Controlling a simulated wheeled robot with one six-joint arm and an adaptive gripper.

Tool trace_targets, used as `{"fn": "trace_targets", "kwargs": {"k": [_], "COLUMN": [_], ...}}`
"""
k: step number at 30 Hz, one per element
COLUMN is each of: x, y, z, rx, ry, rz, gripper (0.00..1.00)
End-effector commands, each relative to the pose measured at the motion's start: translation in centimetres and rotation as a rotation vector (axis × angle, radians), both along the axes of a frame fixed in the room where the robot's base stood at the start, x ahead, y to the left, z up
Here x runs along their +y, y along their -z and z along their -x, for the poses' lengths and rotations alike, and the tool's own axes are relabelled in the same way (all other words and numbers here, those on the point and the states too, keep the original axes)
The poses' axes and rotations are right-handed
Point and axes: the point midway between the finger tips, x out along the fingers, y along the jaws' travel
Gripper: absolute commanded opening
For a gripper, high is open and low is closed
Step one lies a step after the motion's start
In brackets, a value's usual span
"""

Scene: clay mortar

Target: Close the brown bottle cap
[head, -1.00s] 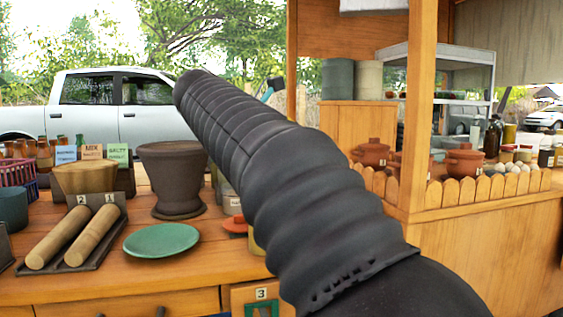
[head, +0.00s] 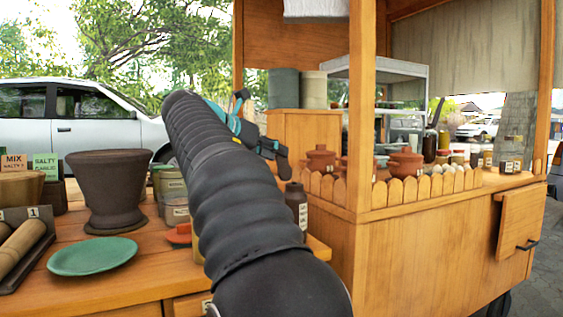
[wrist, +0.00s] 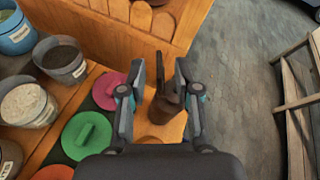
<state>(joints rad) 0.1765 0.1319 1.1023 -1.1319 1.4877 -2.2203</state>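The brown bottle (head: 297,204) stands upright near the right end of the wooden counter in the head view, with a pale label on its side. In the wrist view the bottle (wrist: 161,112) is seen from above, with a dark upright piece, seemingly its raised cap (wrist: 159,70), at its far side. My gripper (wrist: 160,72) is open in the wrist view, its two fingers apart to the left and right of the bottle's top, with nothing held. In the head view my gripper (head: 280,160) is above and slightly left of the bottle, partly behind my arm.
Pink (wrist: 107,90) and green (wrist: 86,136) lids lie left of the bottle in the wrist view, beside open tubs (wrist: 59,59). A low picket fence (head: 405,190) and a wooden post (head: 361,110) stand to the right. The counter edge lies close to the bottle.

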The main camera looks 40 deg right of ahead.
Motion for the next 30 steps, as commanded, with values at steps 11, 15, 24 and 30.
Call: {"fn": "trace_targets", "kwargs": {"k": [11,15,24,30], "x": [-2.8,-2.8,-2.8,-2.8], "y": [1.2,1.2,1.2,1.1], "z": [-0.2,-0.2,-0.2,-0.2], "rx": [0.000,0.000,-0.001,-0.003], "ry": [-0.002,-0.003,-0.003,-0.003], "rz": [0.000,-0.001,-0.001,-0.001], "gripper": [0.32,0.32,0.00,0.00]}}
